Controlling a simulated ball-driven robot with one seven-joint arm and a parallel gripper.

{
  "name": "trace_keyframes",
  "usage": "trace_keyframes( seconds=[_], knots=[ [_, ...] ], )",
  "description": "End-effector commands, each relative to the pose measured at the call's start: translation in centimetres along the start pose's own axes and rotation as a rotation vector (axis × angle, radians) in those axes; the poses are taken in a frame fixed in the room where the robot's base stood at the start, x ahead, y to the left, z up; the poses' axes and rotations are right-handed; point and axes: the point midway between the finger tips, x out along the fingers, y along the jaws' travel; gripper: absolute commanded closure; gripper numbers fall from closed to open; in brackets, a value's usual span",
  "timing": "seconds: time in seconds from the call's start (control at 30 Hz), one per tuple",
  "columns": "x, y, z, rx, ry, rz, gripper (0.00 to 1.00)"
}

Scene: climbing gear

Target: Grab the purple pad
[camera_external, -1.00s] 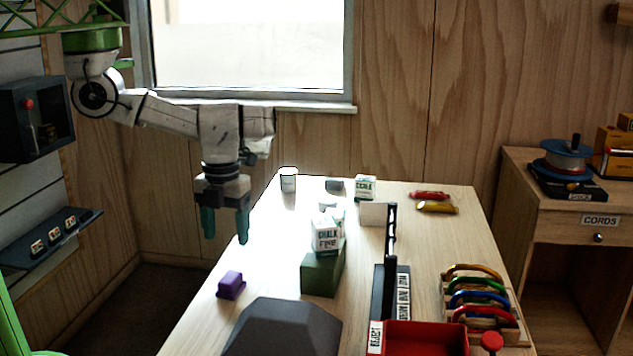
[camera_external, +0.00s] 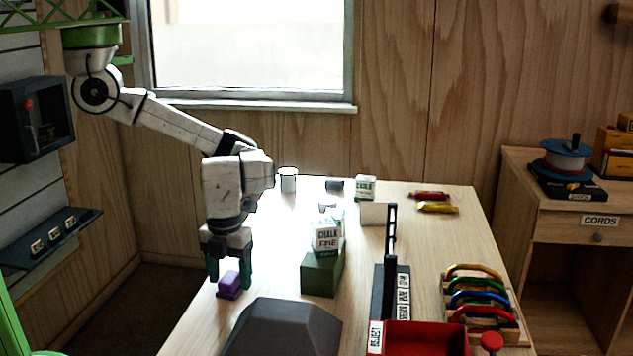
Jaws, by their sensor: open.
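The purple pad (camera_external: 230,286) is a small block lying on the wooden table near its left edge. My gripper (camera_external: 229,279) points down with its teal fingers spread apart. In the picture the fingers are on either side of the pad, and the pad's front shows below and between them. I cannot tell whether the fingers touch the pad or how far behind it they are.
A dark grey faceted block (camera_external: 283,330) stands in front of the pad. To the right is a green block (camera_external: 322,272) with a chalk box (camera_external: 327,237) on it. Farther right are a red tray (camera_external: 425,338) and coloured carabiners (camera_external: 480,295).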

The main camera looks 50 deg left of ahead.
Motion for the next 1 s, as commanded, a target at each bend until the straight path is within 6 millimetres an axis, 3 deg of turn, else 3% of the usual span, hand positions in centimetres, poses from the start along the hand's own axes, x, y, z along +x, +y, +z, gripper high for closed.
trace_keyframes(
  seconds=[0.27,0.87,1.0],
  knots=[
    [0.29,0.01,-0.01,0.001,0.0,0.0,0.35],
    [0.25,0.0,-0.02,0.001,0.0,0.0,0.92],
    [0.24,0.0,-0.02,0.001,0.0,0.0,0.95]
  ],
)
